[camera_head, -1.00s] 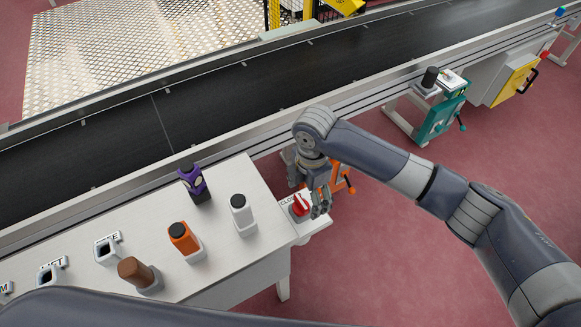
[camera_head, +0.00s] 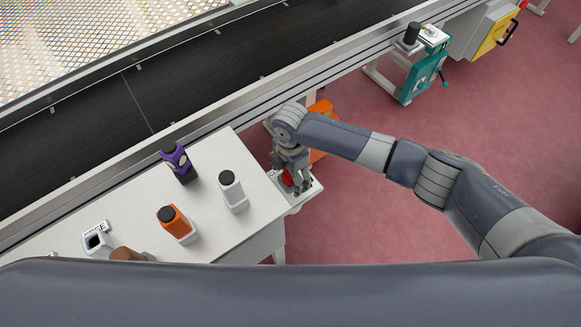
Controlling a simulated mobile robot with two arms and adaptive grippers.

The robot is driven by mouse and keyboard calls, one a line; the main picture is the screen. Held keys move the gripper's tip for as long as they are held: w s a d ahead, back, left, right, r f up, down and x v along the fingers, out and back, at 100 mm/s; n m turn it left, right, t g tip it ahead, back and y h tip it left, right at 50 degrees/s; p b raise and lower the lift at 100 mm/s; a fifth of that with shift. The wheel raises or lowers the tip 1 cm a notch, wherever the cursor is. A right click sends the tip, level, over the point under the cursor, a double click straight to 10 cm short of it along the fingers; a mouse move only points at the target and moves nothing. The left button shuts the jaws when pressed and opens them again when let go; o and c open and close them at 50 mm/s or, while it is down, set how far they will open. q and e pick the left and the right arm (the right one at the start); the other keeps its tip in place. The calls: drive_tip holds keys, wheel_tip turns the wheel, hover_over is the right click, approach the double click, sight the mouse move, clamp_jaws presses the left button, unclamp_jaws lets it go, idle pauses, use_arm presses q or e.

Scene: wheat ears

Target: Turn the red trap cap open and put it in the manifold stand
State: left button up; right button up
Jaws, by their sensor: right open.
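The red trap cap (camera_head: 287,180) sits on a small pale platform (camera_head: 315,186) at the right end of the white table. My right gripper (camera_head: 301,191) is open over the platform, fingers pointing down, right by the cap. The fingers partly hide the cap, and I cannot tell whether they touch it. A small white stand with a square socket (camera_head: 95,240) and a label stands at the lower left of the table. Its label is only partly readable, so I cannot tell whether it is the manifold stand. My left gripper is out of view.
A purple bottle (camera_head: 179,162), a white bottle (camera_head: 232,191), an orange bottle (camera_head: 176,224) and a brown one (camera_head: 126,254) stand on the white table (camera_head: 215,150). A conveyor (camera_head: 190,85) runs behind it. My own grey arm link covers the bottom.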

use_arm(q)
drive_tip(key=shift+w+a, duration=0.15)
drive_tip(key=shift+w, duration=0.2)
use_arm(e)
drive_tip(key=shift+f, duration=0.2)
drive_tip(key=shift+c, duration=0.3)
